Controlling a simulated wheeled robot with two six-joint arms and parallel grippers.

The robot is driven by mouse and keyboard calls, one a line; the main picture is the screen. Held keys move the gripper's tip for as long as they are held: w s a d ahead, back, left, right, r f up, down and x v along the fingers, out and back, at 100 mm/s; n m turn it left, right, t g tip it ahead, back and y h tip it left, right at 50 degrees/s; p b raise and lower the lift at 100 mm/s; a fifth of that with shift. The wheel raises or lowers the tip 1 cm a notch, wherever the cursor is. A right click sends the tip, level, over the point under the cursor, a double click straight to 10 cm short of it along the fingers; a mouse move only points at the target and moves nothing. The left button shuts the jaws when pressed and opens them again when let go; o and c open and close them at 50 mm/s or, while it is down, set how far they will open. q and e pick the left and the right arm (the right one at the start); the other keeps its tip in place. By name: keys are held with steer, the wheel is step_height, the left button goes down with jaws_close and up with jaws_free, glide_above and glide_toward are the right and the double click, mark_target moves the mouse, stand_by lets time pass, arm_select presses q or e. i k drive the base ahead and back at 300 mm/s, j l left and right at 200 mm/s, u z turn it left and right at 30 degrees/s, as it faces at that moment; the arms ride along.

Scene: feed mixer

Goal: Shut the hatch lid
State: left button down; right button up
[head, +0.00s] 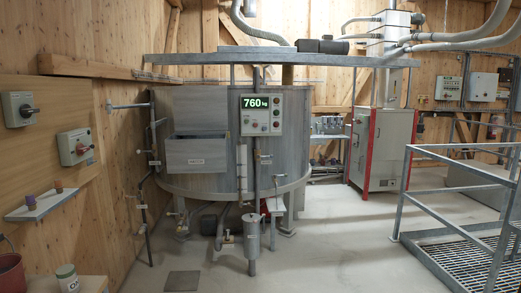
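The mixer (295,135) is a large round grey metal tank in the middle left of the head view. A flat grey panel that looks like the hatch lid (199,108) stands upright against the tank's front left. Below it a box-like metal hatch (197,155) juts out with a small label on its front. A dark gap shows along the hatch's top edge, so the lid appears raised and open. Neither of my grippers is in view.
A control panel (261,114) reading 760 kg is right of the hatch. Pipes and valves run down the tank's left side. A small cylinder (251,234) stands in front. A metal railing (455,200) is at right. The floor (330,240) between is clear.

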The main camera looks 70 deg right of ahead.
mark_target(196, 109)
steer(key=i+l+z, duration=0.2)
steer(key=l, duration=0.25)
steer(key=l+z, duration=0.15)
steer(key=l, duration=0.35)
steer(key=i+l+z, duration=0.2)
steer(key=l, duration=0.25)
steer(key=i+l+z, duration=0.15)
steer(key=l, duration=0.25)
steer(key=i+l+z, duration=0.2)
steer(key=l, duration=0.2)
steer(key=i+l+z, duration=0.15)
steer(key=l, duration=0.25)
steer(key=i+l, duration=0.25)
steer(key=l, duration=0.15)
steer(key=i+l, duration=0.25)
steer(key=l, duration=0.2)
steer(key=i+l, duration=0.25)
steer(key=l, duration=0.15)
steer(key=i+l, duration=0.25)
steer(key=l, duration=0.2)
steer(key=i+j, duration=0.5)
steer(key=j+z, duration=0.05)
